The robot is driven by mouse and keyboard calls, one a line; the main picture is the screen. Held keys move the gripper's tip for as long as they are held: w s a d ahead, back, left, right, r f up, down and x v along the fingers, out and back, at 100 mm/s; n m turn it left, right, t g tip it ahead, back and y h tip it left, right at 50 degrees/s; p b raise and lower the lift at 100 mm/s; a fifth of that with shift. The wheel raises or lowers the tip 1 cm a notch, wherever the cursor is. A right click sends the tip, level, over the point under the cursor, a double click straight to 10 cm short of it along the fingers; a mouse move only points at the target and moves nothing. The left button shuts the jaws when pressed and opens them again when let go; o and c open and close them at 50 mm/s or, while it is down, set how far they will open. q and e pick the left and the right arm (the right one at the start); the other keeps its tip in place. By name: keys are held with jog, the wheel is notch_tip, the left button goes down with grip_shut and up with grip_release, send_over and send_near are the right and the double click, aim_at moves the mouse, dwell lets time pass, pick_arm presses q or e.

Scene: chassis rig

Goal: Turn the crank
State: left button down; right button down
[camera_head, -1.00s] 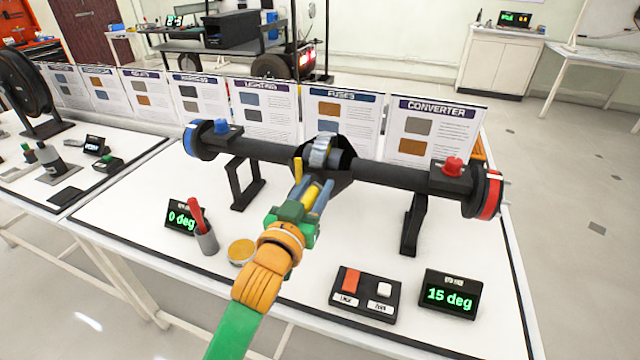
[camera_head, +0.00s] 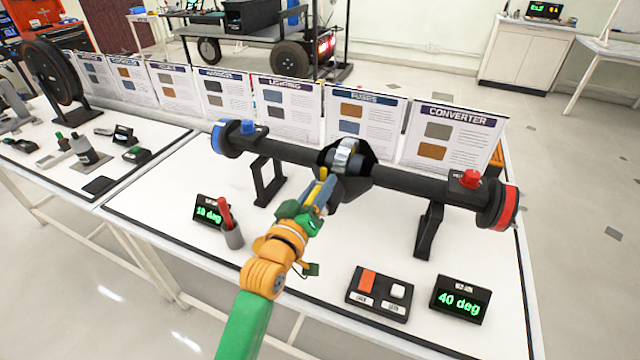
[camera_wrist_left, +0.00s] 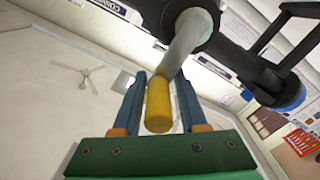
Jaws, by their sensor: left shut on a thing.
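The crank sits at the middle of a black axle (camera_head: 420,185) on the white table. Its pale grey arm (camera_wrist_left: 186,45) shows in the wrist view, running down to a yellow handle (camera_wrist_left: 158,106). My left gripper (camera_head: 322,192) reaches up to the crank from the front and is shut on the yellow handle. In the wrist view its blue fingers (camera_wrist_left: 160,98) stand on both sides of the handle. The left display (camera_head: 211,211) seems to read 10 deg; the right display (camera_head: 460,300) reads 40 deg. My right gripper is not in view.
A blue-ended hub (camera_head: 217,138) and a red-ended hub (camera_head: 508,207) cap the axle, which rests on black stands. A cup with a red tool (camera_head: 232,236) stands left of my arm. A button box (camera_head: 379,293) lies front right. Information boards line the back.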

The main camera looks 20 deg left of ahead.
pick_arm(q)
jog(key=shift+f, duration=0.3)
jog(key=c, duration=0.7)
grip_release()
jog(key=shift+r, duration=0.1)
jog(key=s+b, duration=0.1)
jog(key=s, duration=0.6)
jog(key=shift+a, duration=0.1)
